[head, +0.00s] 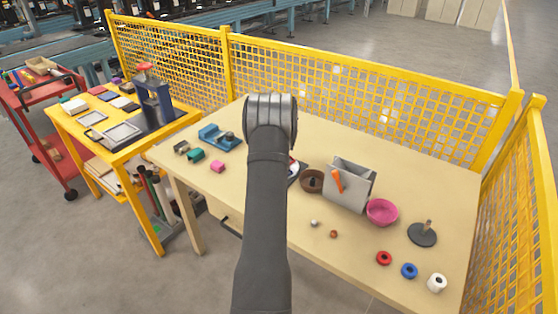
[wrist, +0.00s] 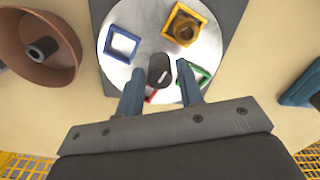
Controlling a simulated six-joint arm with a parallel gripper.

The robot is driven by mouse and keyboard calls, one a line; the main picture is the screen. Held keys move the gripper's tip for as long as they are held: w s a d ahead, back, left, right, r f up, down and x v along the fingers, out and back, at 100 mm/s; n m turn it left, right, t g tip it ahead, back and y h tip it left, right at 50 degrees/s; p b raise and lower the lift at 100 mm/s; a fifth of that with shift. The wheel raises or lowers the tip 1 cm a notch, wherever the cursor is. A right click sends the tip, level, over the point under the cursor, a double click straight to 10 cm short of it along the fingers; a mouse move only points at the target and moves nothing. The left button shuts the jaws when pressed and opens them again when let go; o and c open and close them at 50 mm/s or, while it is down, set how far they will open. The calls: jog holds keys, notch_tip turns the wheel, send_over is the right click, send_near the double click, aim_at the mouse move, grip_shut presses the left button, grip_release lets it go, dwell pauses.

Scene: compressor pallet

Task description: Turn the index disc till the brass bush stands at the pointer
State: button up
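The index disc (wrist: 110,73) is pale grey and round, on a dark plate, and fills the upper middle of the wrist view. It bears blue, yellow, green and red square frames. The brass bush (wrist: 184,30) sits in the yellow frame, at the disc's upper right. A dark upright knob (wrist: 159,70) with a white mark stands at the disc's middle. My gripper (wrist: 160,80) is open, one finger on each side of the knob, with gaps visible; I cannot tell its height. The red frame is partly hidden by my gripper. I cannot make out the pointer. In the head view my arm hides most of the disc.
A brown bowl (wrist: 68,72) with a dark ring-like part inside lies left of the disc. A blue fixture (wrist: 300,90) is at the right. In the head view, a grey box (head: 350,185), a pink bowl (head: 382,212) and several small parts share the table; yellow mesh fencing (head: 350,90) stands behind.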

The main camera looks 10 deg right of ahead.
jog(key=shift+f, duration=0.6)
grip_shut()
dwell(0.8)
grip_release()
notch_tip(320, 180, up, 18)
jog(key=shift+f, duration=0.25)
